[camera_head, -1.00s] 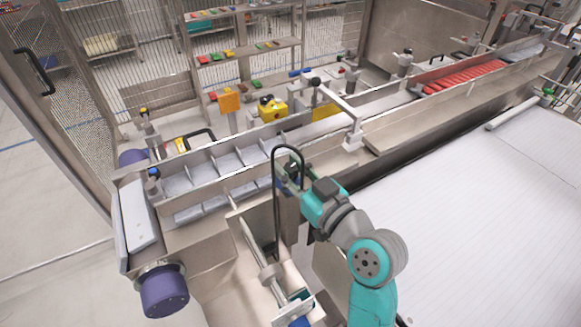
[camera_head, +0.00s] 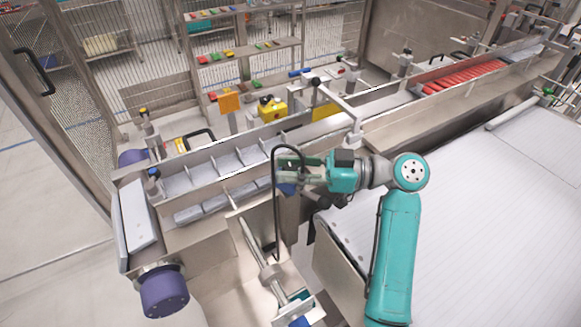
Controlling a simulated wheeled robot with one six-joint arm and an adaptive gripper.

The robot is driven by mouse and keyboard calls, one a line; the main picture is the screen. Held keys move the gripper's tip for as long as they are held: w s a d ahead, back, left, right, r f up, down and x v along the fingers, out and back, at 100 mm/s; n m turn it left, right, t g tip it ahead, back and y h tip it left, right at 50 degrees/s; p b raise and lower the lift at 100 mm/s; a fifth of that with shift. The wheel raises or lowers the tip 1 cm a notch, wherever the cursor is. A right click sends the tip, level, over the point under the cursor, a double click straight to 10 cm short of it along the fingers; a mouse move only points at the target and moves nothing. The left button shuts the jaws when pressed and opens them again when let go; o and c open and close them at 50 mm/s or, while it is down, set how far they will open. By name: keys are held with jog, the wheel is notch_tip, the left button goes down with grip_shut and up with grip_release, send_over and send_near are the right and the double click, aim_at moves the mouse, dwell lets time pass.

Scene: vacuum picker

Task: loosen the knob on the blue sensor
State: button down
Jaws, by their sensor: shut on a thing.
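My gripper (camera_head: 294,172) is at the middle of the picture, at the front wall of the conveyor, behind a thin black looped cable. Its fingers point left and are shut on a small part at the blue sensor (camera_head: 287,188), which shows as a blue patch at the fingertips. This part appears to be the knob, but the fingers hide it. How far the knob is turned cannot be seen.
A compartmented conveyor (camera_head: 230,160) runs behind my gripper, with a white bracket (camera_head: 345,106) over it. A metal rod (camera_head: 262,262) stands in front. A yellow box (camera_head: 272,108) and red parts (camera_head: 465,77) lie farther back. A wide white belt (camera_head: 490,210) fills the right.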

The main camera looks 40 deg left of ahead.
aim_at(290, 167)
jog(key=shift+n+g+h, duration=1.4)
jog(key=shift+g+h, duration=0.2)
jog(key=shift+g, duration=0.2)
jog(key=shift+f, duration=0.1)
jog(key=c, duration=0.8)
grip_release()
jog(key=shift+c, duration=0.2)
notch_tip(290, 167, up, 10)
jog(key=shift+r, duration=0.1)
